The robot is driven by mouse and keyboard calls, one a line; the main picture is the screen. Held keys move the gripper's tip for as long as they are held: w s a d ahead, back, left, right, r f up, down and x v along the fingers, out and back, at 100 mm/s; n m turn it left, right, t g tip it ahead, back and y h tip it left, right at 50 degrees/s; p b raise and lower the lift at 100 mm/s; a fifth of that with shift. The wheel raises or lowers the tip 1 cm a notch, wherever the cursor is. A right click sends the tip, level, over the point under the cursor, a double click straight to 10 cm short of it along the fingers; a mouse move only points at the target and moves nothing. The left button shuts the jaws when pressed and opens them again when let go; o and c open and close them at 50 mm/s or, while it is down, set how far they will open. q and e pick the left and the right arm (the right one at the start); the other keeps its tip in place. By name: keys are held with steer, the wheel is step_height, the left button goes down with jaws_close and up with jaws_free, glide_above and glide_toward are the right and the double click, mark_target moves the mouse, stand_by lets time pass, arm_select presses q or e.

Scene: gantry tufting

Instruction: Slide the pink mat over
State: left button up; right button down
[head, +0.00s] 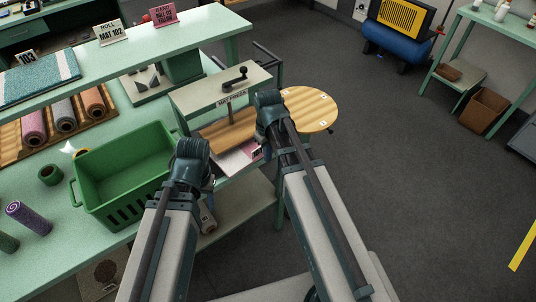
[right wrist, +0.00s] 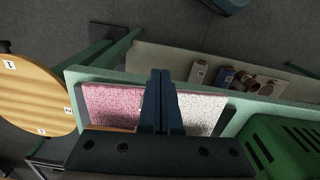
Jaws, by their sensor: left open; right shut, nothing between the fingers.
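The pink mat (right wrist: 112,105) lies on the green table edge in the right wrist view, with a pale white-grey patch (right wrist: 203,112) on the other side of my fingers. I cannot tell whether the two are one piece. In the head view a pale pink piece (head: 238,158) shows below the press, partly hidden by my arms. My right gripper (right wrist: 161,74) is shut and empty, its fingers over the middle between pink and pale parts; contact is unclear. My left gripper (head: 208,183) is open beside the green basket, its fingers mostly hidden by the wrist.
The mat press (head: 215,92) with a crank handle stands behind the mat. A round wooden turntable (head: 312,108) with numbered labels is to its right. The green basket (head: 120,175) is on the left. A lower shelf (right wrist: 180,62) holds several rolls. Open floor lies right.

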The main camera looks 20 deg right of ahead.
mark_target(260, 152)
arm_select(q)
step_height(260, 152, down, 2)
steer(key=shift+f+b, duration=0.15)
steer(key=shift+b, duration=0.55)
arm_select(e)
steer(key=w, duration=0.1)
steer(key=w+a+f, duration=0.1)
steer(key=w+f, duration=0.1)
steer(key=shift+w+a+f, duration=0.2)
steer(key=shift+w+a, duration=0.15)
steer(key=shift+w+a, duration=0.4)
steer(key=shift+w, duration=0.45)
steer(key=shift+w+a, duration=0.4)
steer(key=shift+w, duration=0.4)
steer(key=shift+s, duration=0.15)
